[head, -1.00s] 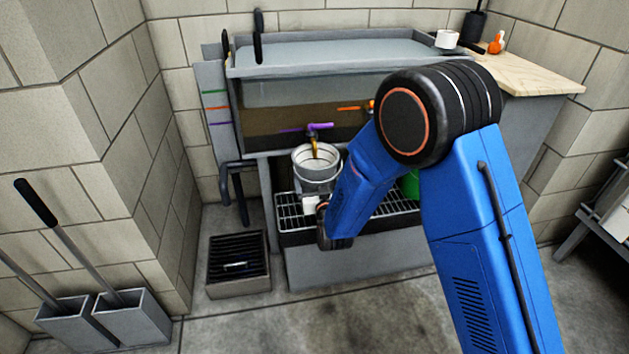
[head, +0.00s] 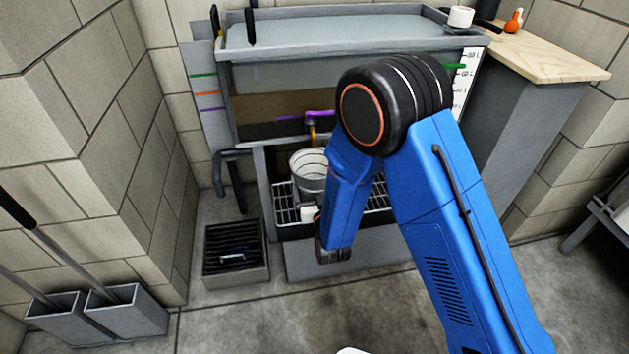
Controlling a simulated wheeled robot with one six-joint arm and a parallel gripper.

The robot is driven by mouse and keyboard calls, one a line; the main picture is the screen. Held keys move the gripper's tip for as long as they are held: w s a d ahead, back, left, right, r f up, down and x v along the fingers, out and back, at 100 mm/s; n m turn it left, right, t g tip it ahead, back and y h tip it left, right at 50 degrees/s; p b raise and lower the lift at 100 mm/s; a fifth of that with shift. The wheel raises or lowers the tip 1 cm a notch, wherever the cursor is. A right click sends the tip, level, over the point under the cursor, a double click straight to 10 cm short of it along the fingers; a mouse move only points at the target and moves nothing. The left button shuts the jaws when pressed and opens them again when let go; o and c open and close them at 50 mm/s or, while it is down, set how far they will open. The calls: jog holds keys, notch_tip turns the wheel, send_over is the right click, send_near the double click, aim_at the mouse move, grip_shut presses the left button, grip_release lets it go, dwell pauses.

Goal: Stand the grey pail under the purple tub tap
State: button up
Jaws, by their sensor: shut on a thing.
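The grey pail (head: 308,171) is upright over the left part of the metal grate, below and slightly left of the purple tub tap (head: 310,115). A brown stream runs down from this tap toward the right side of the pail's mouth; I cannot tell whether it falls inside or behind the rim. My gripper (head: 309,213) is low in front of the pail, its pale fingertips shut on the pail's near side. My blue arm hides much of the gripper and the pail's right side. Whether the pail's base touches the grate is unclear.
The grate (head: 284,199) tops a grey stand below the wide tub (head: 340,55). A floor drain box (head: 236,275) lies at left, with two grey bins (head: 128,312) holding long handles. A wooden counter (head: 545,58) with a white cup (head: 460,17) is at right.

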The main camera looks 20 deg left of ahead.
jog(key=shift+f, duration=0.1)
jog(key=o, duration=0.9)
jog(key=shift+s, duration=0.15)
jog(key=v, duration=1.1)
jog(key=shift+s+d, duration=0.25)
jog(key=shift+d, duration=0.1)
